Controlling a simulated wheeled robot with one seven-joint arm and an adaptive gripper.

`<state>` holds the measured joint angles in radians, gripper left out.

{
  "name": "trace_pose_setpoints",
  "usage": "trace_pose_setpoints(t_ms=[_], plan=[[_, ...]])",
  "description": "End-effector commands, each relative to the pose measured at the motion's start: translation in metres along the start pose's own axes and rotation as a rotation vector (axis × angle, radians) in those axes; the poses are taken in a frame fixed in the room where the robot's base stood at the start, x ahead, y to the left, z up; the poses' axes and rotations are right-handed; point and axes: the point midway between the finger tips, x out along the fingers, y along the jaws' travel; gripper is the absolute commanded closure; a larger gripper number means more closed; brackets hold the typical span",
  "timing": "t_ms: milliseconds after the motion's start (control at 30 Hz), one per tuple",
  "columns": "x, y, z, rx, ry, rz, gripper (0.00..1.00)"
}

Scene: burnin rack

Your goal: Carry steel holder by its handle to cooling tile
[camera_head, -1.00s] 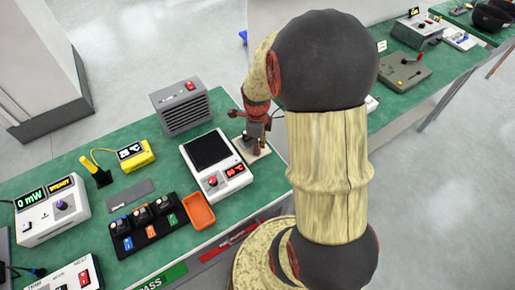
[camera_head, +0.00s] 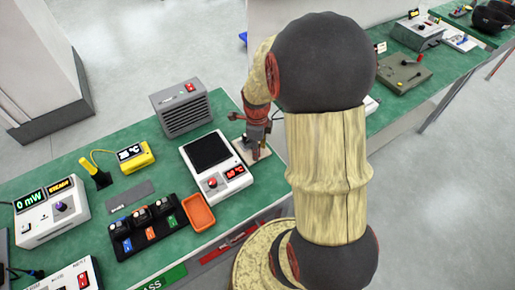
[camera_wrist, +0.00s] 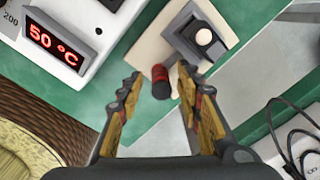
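The steel holder (camera_wrist: 204,36) is a grey block with a round white disc on top. In the wrist view it appears over the upper right part of the pale cooling tile (camera_wrist: 147,48), apparently resting on it. Its short red handle (camera_wrist: 160,74) points towards my gripper (camera_wrist: 159,84). My gripper is open, with one finger on each side of the handle and visible gaps to it. In the head view my gripper (camera_head: 258,145) is low over the tile (camera_head: 240,147) and hides most of the holder.
A white hotplate (camera_head: 215,165) with a black top and red display stands just left of the tile. An orange tray (camera_head: 198,212), a black rack (camera_head: 148,228) and a grey vented box (camera_head: 181,108) are nearby. Dark cables (camera_wrist: 290,130) show right of my gripper in the wrist view.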

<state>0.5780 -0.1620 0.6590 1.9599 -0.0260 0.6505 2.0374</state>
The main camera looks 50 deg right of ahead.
Motion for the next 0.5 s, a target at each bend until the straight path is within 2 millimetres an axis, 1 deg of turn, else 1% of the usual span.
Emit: trace_pose_setpoints(t_ms=[67,167,267,500], plan=[[-0.002,0.0,0.0,0.0,0.0,-0.001,0.65],[-0.011,-0.001,0.0,0.0,-0.001,-0.002,0.65],[-0.027,-0.001,0.001,0.0,-0.002,-0.003,0.65],[-0.078,-0.001,0.001,0.0,-0.002,-0.003,0.65]])
